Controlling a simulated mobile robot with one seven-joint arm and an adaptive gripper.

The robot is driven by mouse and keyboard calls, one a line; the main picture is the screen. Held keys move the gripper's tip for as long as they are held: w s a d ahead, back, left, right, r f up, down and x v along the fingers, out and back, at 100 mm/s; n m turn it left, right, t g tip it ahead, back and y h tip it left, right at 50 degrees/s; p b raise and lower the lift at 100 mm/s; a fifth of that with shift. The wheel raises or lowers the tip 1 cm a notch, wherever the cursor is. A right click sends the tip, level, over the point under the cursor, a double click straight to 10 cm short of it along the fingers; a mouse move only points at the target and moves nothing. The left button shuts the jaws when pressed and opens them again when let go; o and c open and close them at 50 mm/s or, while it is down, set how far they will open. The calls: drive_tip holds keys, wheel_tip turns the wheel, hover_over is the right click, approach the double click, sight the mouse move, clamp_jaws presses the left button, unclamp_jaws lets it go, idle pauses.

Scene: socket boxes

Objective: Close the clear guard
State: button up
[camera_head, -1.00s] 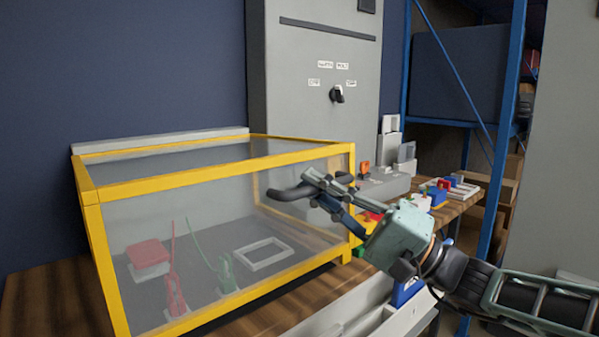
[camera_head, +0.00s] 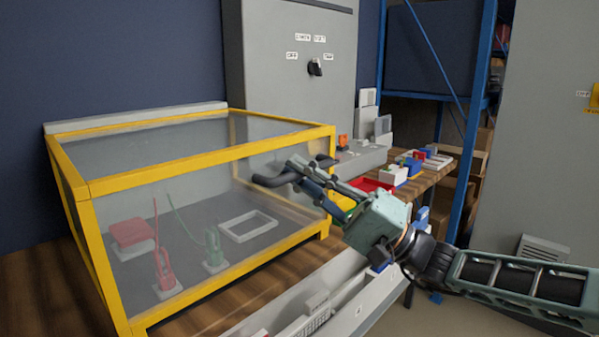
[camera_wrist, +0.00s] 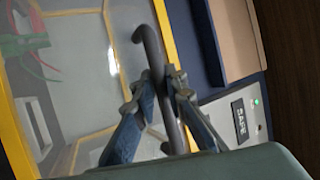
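The clear guard (camera_head: 210,160) is a box-like cover with a yellow frame and see-through panels, standing on the wooden bench at left in the head view. Its front panel looks down, flush with the frame. A dark curved handle (camera_head: 268,182) stands out from its front, near the right end. My gripper (camera_head: 298,170) is at this handle. In the wrist view the handle (camera_wrist: 146,45) runs between the two fingers (camera_wrist: 164,82), which look closed on it from both sides. Part of the handle is hidden behind the fingers.
Red and green tagged items (camera_head: 163,270) and a white frame (camera_head: 249,226) show inside the guard. A SAFE label (camera_wrist: 240,117) with a green light is beside it. A grey cabinet (camera_head: 290,80) stands behind. A red tray (camera_head: 372,185) and small blocks lie right on the bench.

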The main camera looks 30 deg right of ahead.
drive_tip(key=shift+o, duration=0.8)
drive_tip(key=shift+f, duration=0.4)
drive_tip(key=shift+s+d+f, duration=0.1)
drive_tip(key=shift+d, duration=0.1)
drive_tip(key=v, duration=1.1)
drive_tip(key=shift+s, duration=0.25)
drive_tip(key=shift+d+f, duration=0.1)
drive_tip(key=shift+d, duration=0.15)
